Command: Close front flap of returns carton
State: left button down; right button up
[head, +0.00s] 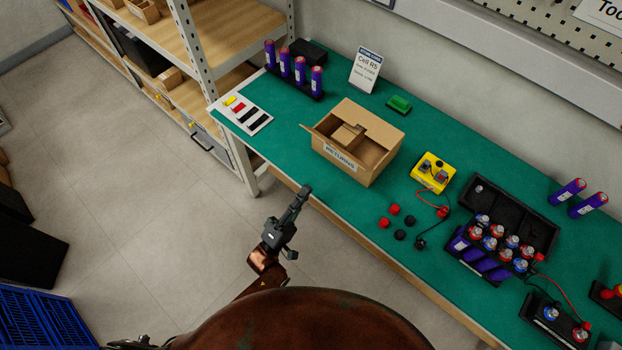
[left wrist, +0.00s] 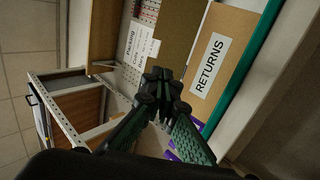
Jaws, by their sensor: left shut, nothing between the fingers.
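The returns carton (head: 375,167) is a brown open-topped box on the green bench top. Its front, facing the bench edge, carries a white RETURNS label (head: 340,157). A narrow cardboard flap (head: 312,131) sticks outward at its left front corner; how far the front flap is folded is hard to tell. A smaller box (head: 347,135) lies inside. My left gripper (head: 305,189) is shut and empty, off the bench's front edge, below and left of the carton and apart from it. In the left wrist view its fingertips (left wrist: 161,76) point toward the labelled cardboard (left wrist: 212,62). My right gripper is out of view.
A yellow device (head: 433,172) and red and black caps stand right of the carton. A colour-marked card (head: 241,115), a row of purple cells (head: 292,71) and a Cell R5 sign (head: 366,70) are left and behind. A metal shelf (head: 215,75) borders the bench's left end.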

pick_arm(q)
send_near(336, 147)
jog(key=a+x, duration=0.1)
jog(key=x, duration=0.4)
jog(key=shift+b+x, duration=0.5)
jog(key=shift+x, duration=0.45)
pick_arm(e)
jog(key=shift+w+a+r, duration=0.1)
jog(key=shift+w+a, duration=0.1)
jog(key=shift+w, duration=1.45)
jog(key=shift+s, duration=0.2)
